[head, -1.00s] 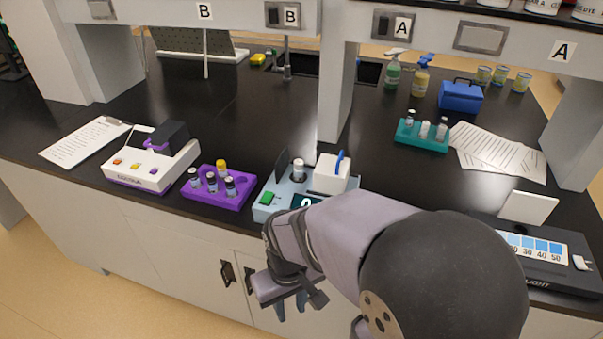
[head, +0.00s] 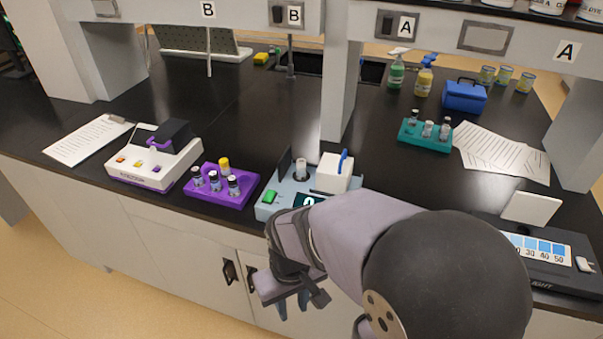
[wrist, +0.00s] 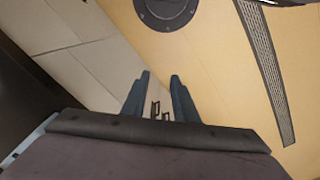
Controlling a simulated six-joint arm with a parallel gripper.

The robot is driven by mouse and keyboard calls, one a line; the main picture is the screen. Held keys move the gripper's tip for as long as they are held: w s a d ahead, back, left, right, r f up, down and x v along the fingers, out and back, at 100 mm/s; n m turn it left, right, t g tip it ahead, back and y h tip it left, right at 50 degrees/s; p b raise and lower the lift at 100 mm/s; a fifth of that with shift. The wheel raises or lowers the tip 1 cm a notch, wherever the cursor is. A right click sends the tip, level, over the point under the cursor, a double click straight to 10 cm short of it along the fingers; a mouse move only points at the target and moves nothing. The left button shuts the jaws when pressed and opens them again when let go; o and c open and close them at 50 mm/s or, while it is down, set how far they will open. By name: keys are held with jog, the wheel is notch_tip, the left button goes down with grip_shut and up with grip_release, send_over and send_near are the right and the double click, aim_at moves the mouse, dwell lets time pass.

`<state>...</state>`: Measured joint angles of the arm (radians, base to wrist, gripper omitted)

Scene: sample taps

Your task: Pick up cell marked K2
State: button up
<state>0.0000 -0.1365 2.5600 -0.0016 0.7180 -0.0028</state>
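Small capped cells stand in several places, and their marks are too small to read, so I cannot tell which is K2. Dark-capped cells (head: 214,181) and a yellow-capped cell (head: 224,165) stand in the purple rack (head: 205,195). One white-topped cell (head: 301,169) stands in the light-blue meter (head: 266,209). Several cells (head: 428,130) stand in the teal rack (head: 425,144). My gripper (head: 293,304) hangs in front of the bench, below the counter edge, apart from all cells. In the wrist view my gripper (wrist: 160,78) is open and empty, its fingers pointing over the floor.
A white instrument (head: 154,165) stands left of the purple rack. A light box (head: 555,262) lies at the right. A shelf post (head: 339,95) rises behind the meter. Spray bottles (head: 396,72), a blue box (head: 464,96) and papers (head: 500,152) are at the back right.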

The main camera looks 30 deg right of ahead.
aim_at(301, 167)
jog(key=shift+o, duration=0.4)
